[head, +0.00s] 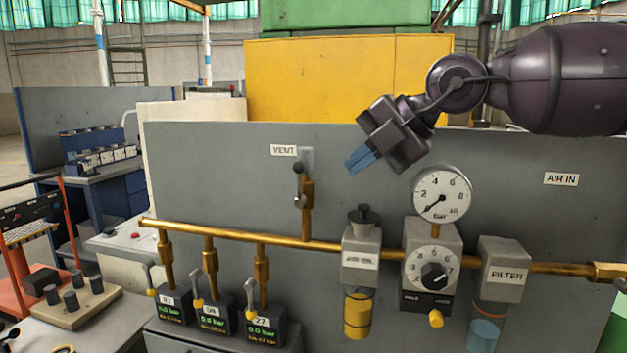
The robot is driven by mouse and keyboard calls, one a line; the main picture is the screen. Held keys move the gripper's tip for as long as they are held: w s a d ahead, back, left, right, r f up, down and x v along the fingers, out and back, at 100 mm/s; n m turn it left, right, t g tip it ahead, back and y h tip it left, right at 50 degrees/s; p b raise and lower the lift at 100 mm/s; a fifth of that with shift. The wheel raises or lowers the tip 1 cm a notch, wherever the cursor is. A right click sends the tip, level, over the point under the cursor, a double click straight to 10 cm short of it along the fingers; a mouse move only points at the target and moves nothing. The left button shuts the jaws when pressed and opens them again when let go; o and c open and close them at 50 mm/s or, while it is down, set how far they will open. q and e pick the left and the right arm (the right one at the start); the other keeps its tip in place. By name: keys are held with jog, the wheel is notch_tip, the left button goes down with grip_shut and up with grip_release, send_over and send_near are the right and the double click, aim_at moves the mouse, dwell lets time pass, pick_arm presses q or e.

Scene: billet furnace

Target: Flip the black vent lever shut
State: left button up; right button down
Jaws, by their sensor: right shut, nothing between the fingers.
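The vent lever (298,168) has a black knob on a thin stem. It stands upright beside the vertical brass vent branch (307,213), under the white VENT label (284,150) on the grey panel. My right gripper (360,160) comes in from the upper right with its blue fingers shut and empty. Its fingertips point down and left. In the picture they are to the right of the knob, at about its height, and apart from it. Their depth from the panel is hard to tell. My left gripper is not in view.
A horizontal brass pipe (330,246) crosses below the lever. A pressure gauge (442,195), regulator (432,266), oiler (361,255) and filter (503,268) stand at right. Several small valves with green displays hang at lower left. The panel between lever and gripper is clear.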

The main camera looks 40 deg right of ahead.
aim_at(299, 183)
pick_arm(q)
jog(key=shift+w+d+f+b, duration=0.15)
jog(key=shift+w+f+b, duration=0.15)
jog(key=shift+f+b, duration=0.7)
pick_arm(e)
jog(key=w+a+f, duration=0.2)
jog(key=w+a, duration=0.1)
jog(key=w, duration=0.3)
jog(key=shift+a+f, duration=0.25)
jog(key=shift+f, duration=0.15)
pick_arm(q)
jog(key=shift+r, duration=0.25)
pick_arm(e)
jog(key=shift+w, duration=0.1)
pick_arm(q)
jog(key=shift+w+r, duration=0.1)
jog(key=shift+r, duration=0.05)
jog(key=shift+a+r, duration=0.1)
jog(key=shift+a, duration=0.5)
pick_arm(e)
jog(key=shift+w+a+r+g+h, duration=0.15)
jog(key=shift+g+h, duration=0.15)
jog(key=shift+g, duration=0.2)
